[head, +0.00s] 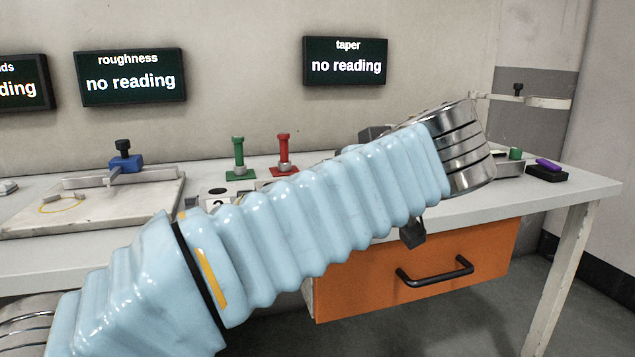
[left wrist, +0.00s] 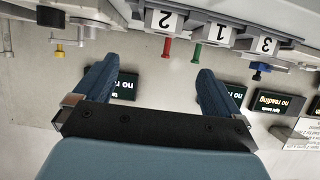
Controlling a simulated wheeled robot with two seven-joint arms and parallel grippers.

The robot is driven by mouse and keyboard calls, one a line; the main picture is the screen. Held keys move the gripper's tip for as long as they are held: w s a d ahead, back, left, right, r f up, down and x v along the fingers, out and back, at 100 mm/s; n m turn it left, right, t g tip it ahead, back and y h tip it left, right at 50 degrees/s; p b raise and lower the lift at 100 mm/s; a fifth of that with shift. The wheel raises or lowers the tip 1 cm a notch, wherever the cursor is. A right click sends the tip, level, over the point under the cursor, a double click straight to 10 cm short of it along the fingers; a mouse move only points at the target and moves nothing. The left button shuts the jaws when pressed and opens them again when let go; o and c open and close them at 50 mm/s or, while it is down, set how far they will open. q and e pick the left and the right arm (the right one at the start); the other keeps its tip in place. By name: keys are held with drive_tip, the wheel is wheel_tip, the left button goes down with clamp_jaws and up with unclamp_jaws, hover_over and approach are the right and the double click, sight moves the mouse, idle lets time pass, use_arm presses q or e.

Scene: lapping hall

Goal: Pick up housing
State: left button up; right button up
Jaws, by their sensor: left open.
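I cannot make out a housing for certain in either view; my left arm covers part of the bench in the head view. My left gripper (left wrist: 156,72) shows in the left wrist view with its two blue fingers wide apart and nothing between them. That view is upside down, with the bench edge along the top and the wall screens behind the fingers. In the head view my left arm reaches across to the bench's right part, and its fingers cannot be made out. My right gripper is in neither view.
The bench (head: 590,184) carries a stone plate (head: 105,208) with a blue clamp (head: 126,163), a green gauge (head: 238,160), a red gauge (head: 283,157) and a purple piece (head: 548,165) at right. An orange drawer (head: 490,257) sits below. A white ring bracket (head: 545,102) projects at right.

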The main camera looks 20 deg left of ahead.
use_arm(q)
drive_tip(key=x, duration=0.8)
drive_tip(key=shift+w+a, duration=0.15)
drive_tip(key=shift+w, duration=0.05)
drive_tip(key=shift+f+p+x, duration=0.2)
drive_tip(key=shift+x, duration=1.15)
drive_tip(key=shift+f+p+x, duration=0.2)
drive_tip(key=shift+x, duration=1.15)
drive_tip(key=shift+s, duration=0.2)
drive_tip(key=c, duration=1.4)
drive_tip(key=shift+r, duration=0.1)
drive_tip(key=shift+c, duration=0.6)
drive_tip(key=shift+r, duration=0.1)
